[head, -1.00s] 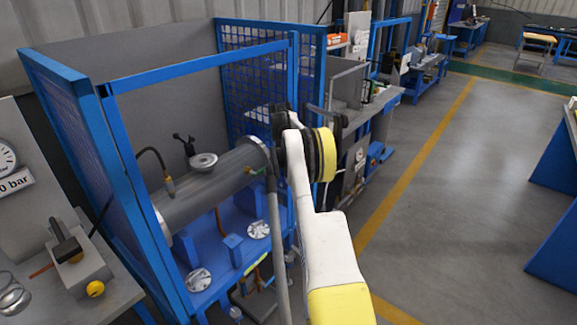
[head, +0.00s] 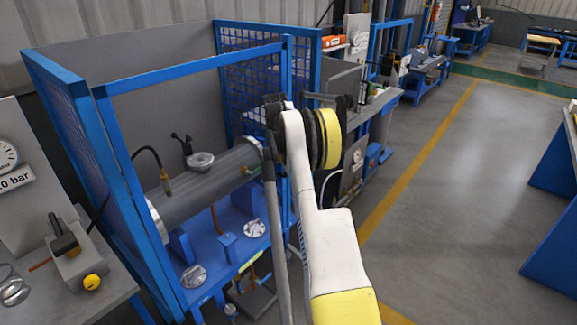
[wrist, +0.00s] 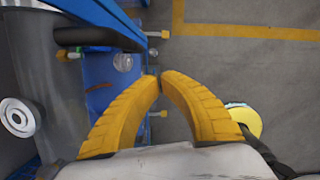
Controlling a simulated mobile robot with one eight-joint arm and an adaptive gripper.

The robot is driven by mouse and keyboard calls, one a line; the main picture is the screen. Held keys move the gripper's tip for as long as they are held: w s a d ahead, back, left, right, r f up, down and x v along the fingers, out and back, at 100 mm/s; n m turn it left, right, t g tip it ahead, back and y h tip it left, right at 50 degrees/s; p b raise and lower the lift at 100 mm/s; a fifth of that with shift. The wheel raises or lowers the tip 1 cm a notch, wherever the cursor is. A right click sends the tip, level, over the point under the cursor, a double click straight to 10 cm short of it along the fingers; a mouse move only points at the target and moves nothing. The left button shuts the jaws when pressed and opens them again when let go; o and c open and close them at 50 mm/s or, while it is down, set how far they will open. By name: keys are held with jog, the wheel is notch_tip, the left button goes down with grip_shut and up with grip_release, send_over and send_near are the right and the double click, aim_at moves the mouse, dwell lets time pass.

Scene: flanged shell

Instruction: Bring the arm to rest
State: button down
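My arm rises through the middle of the head view, with a white link and a yellow-and-black joint. My gripper's fingers cannot be made out there. In the wrist view my gripper (wrist: 160,78) shows two curved yellow fingers with their tips together and nothing visible between them. The grey flanged shell (head: 212,183) lies on blue supports inside the blue frame, left of my arm. In the wrist view a grey curved surface fills the left side, apart from the fingers; a dark bar (wrist: 98,37) and blue frame parts lie near the fingertips.
A blue mesh guard frame (head: 75,130) surrounds the shell on the left and behind. A bench with a gauge and a vise-like block (head: 75,255) stands at far left. A blue-sided table (head: 555,200) is at right. The grey floor (head: 440,230) between is clear.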

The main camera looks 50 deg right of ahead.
jog(key=r, duration=0.2)
jog(key=s+r, duration=0.1)
jog(key=r, duration=0.1)
jog(key=shift+a+p, duration=0.15)
jog(key=shift+p, duration=0.15)
jog(key=shift+s, duration=0.15)
jog(key=w+a+r+m+t+b, duration=0.1)
jog(key=a+r+m, duration=0.2)
jog(key=a+r, duration=0.5)
jog(key=a+r+m+t, duration=0.1)
jog(key=a+r+m, duration=0.2)
jog(key=a, duration=0.8)
jog(key=s+a+r+m+t+b, duration=0.1)
jog(key=s+a+r+m, duration=0.15)
jog(key=a, duration=0.45)
jog(key=s+a+r+m+t, duration=0.1)
jog(key=s+a+m, duration=0.15)
jog(key=a, duration=0.45)
jog(key=s+a+f+m+t+y+b, duration=0.1)
jog(key=s+a+f+m, duration=0.3)
jog(key=s+a, duration=0.6)
jog(key=s+a+f+m+t+y+b, duration=0.1)
jog(key=s+a+f+m, duration=0.3)
jog(key=s+a, duration=0.6)
jog(key=shift+s+a+f+m+t+y, duration=0.2)
jog(key=shift+a+m+t+y, duration=0.15)
jog(key=shift+m, duration=0.35)
